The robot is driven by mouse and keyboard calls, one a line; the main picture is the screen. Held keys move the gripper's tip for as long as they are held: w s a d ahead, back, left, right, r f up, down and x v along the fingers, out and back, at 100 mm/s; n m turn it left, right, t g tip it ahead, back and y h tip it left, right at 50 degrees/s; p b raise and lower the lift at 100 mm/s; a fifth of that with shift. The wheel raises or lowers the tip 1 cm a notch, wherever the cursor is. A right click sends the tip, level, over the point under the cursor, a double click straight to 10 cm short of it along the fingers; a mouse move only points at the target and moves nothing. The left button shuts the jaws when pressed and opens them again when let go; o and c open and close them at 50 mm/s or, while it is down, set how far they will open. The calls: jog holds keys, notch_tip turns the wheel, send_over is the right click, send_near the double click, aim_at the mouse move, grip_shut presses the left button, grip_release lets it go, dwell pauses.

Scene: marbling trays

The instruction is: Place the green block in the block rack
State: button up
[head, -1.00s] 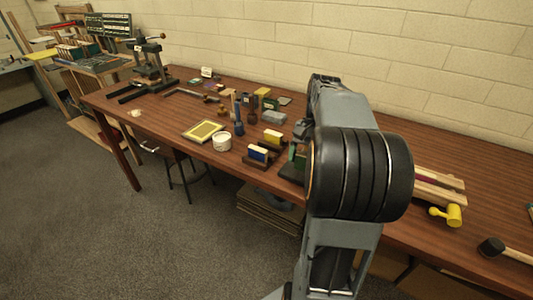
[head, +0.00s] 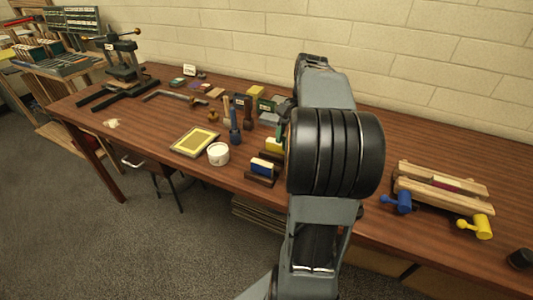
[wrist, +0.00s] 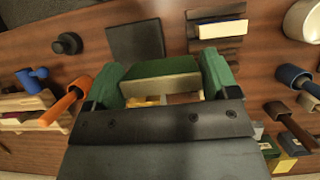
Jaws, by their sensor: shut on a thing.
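My gripper (wrist: 160,80) is shut on the green block (wrist: 158,68), with a green finger at each end of it in the wrist view. The block's pale lower edge faces the camera. The dark wooden block rack (wrist: 217,45) lies just beyond, to the upper right, and holds a blue block (wrist: 222,28) with a cream side. In the head view the rack (head: 259,180) stands near the table's front edge with the blue block (head: 263,165) in it. There my black wrist and arm hide most of the gripper and the green block.
A white tub (head: 218,154) and a yellow-faced frame (head: 195,140) lie left. A dark square pad (wrist: 135,41) is beside the rack. Wooden bars (head: 445,185) and mallets (head: 475,226) lie right. The back right table is clear.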

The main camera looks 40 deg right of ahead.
aim_at(283, 137)
jog(key=w, duration=0.1)
jog(key=w+f, duration=0.1)
jog(key=w, duration=0.1)
jog(key=w+f, duration=0.1)
jog(key=shift+w+a, duration=0.15)
jog(key=shift+w, duration=0.1)
jog(key=w+f, duration=0.4)
jog(key=shift+a+f, duration=0.2)
jog(key=shift+f, duration=0.15)
jog(key=shift+w+a+f, duration=0.1)
jog(key=shift+w+f, duration=0.45)
jog(key=shift+f, duration=0.15)
jog(key=shift+w+f, duration=0.1)
jog(key=shift+f, duration=1.55)
jog(key=shift+b, duration=0.3)
